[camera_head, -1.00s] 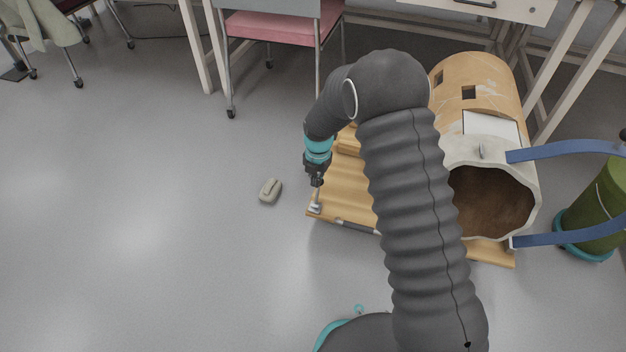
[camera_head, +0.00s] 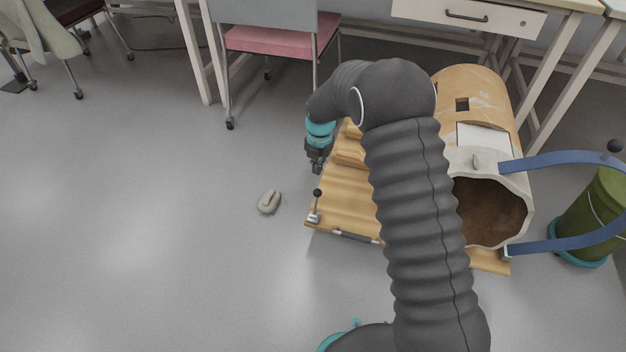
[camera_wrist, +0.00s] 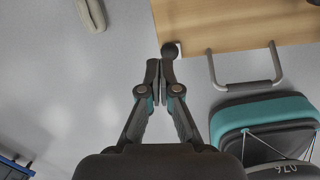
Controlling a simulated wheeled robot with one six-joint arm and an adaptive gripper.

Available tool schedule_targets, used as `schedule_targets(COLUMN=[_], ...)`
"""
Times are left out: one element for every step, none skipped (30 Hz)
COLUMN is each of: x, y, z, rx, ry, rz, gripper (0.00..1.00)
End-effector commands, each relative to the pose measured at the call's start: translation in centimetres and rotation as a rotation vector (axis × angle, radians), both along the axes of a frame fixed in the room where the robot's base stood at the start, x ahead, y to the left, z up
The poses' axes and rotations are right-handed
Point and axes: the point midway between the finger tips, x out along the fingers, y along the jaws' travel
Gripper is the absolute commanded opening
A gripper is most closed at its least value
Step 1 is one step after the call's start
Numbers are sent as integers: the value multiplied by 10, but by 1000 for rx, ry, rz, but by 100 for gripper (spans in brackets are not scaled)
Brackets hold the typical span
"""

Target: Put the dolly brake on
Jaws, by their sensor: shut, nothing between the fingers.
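The wooden dolly (camera_head: 345,205) stands on the floor under a large tan, hollow cylinder. Its brake lever (camera_head: 316,205) is a short rod with a black knob, at the dolly's near left corner. In the head view it stands nearly upright. My gripper (camera_head: 317,171) is shut and empty, just above the knob in the picture. In the wrist view the knob (camera_wrist: 169,50) shows right beside the shut fingertips (camera_wrist: 159,66); I cannot tell whether they touch. The lever's rod is mostly hidden there.
A pale grey computer-mouse-like object (camera_head: 269,201) lies on the floor left of the dolly. Blue curved bars (camera_head: 560,160) and a green bin (camera_head: 595,215) stand at the right. A pink-seated chair (camera_head: 280,40) is behind.

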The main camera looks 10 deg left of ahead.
Motion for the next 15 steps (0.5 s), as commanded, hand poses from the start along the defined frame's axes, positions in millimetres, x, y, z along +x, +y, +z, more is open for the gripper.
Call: schedule_targets(x=[5, 7, 9, 11, 12, 13, 13, 14, 14, 14, 14, 14, 14, 14, 14], y=[-1, -1, -1, -2, -2, -2, -2, -2, -2, -2, -2, -2, -2, -2, -2], z=[3, 5, 7, 8, 8, 9, 9, 10, 10, 10, 10, 10, 10, 10, 10], rx=[1, 1, 0, 0, 0, 0, 0, 0, 0, 0, 0, 0, 0, 0, 0], ry=[-1, 0, 0, 0, 0, 0, 1, 1, 1, 1, 1, 1, 1, 1, 1], rz=[-1, -1, -1, -1, -1, -1, -1, -1, 0, 0, 0, 0, 0, 0, 0], gripper=[0, 0, 0, 0, 0, 0, 0, 0, 0, 0, 0, 0, 0, 0, 0])
